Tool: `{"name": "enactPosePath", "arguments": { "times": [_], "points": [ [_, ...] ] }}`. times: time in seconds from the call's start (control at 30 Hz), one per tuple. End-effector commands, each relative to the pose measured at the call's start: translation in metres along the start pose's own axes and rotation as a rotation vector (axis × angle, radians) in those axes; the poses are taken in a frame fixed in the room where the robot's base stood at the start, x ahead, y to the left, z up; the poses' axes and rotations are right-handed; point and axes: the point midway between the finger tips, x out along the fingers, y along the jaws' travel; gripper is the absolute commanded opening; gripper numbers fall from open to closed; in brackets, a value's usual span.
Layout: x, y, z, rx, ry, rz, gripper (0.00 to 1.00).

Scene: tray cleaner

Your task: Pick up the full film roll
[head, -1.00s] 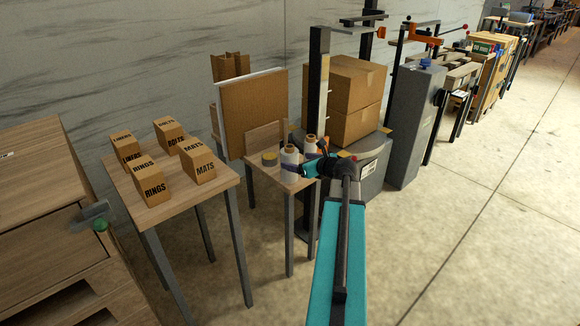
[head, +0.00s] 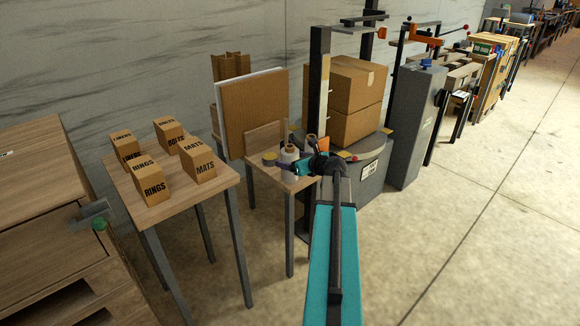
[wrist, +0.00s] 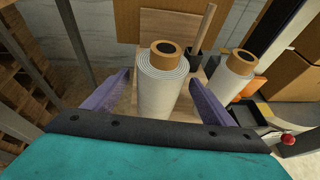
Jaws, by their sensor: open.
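Two upright white film rolls with brown cores stand on a small wooden side table (head: 262,178). My gripper (wrist: 159,84) is open, with one purple finger on each side of the thicker roll. Slight gaps seem to remain between fingers and roll. The roll's base is hidden behind the gripper body.
Stacked cartons (head: 345,95) are at the right on a grey base. A table with labelled boxes (head: 198,160) is at the left. The floor at right is clear.

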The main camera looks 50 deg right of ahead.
Motion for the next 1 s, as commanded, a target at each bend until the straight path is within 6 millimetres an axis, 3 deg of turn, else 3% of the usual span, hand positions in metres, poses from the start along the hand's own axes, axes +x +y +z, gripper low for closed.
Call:
{"name": "enactPosePath", "arguments": {
  "times": [0.2,0.8,1.0],
  "points": [
    [0.019,-0.001,0.000,0.000,0.001,-0.001,0.78],
    [0.020,-0.001,-0.001,0.001,0.001,-0.002,0.78],
    [0.020,-0.001,-0.001,0.001,0.000,-0.002,0.45]
  ]
}}
